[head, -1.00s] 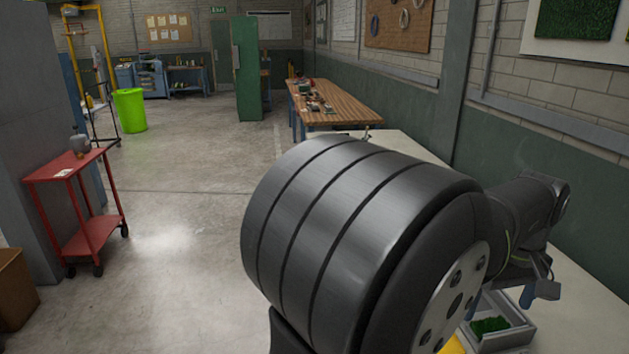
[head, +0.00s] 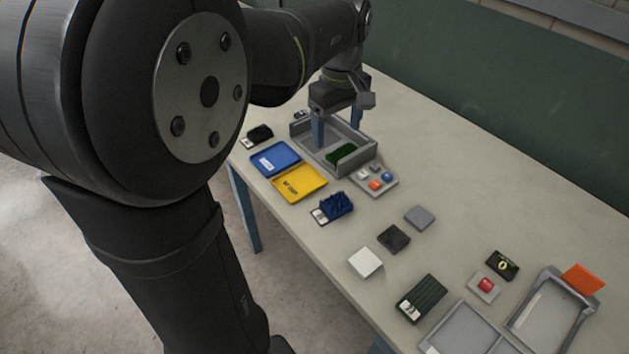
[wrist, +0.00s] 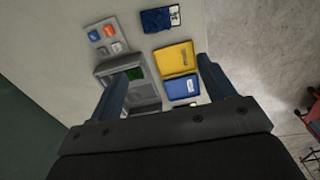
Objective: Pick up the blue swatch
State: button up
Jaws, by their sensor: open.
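The blue swatch (head: 335,206) is a dark blue tufted piece with a white label end. It lies flat on the table in front of the yellow tray. It also shows at the top of the wrist view (wrist: 158,20). My gripper (head: 339,125) is open, its two blue-grey fingers pointing down over the grey open box (head: 300,137), which holds a green turf piece (head: 342,154). The gripper is apart from the blue swatch, farther back on the table. In the wrist view the fingers (wrist: 164,72) are spread with nothing gripped between them.
A button panel (head: 374,180) sits to the right. A black swatch (head: 260,133) lies behind left. Several blocks, including a white one (head: 365,262), lie nearer the front.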

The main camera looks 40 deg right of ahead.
jog(key=f+m, duration=0.2)
jog(key=m, duration=1.7)
send_over(336, 202)
jog(key=f, duration=1.5)
jog(key=shift+s+d+f, duration=0.2)
jog(key=shift+d+f, duration=0.1)
jog(key=shift+w+a+f, duration=0.1)
jog(key=shift+a+f, duration=0.05)
jog(key=shift+f, duration=1.2)
jog(key=shift+w+a+f, duration=0.1)
jog(key=shift+a+f, duration=0.05)
jog(key=shift+f, duration=1.15)
jog(key=shift+c, duration=0.3)
jog(key=c, duration=1)
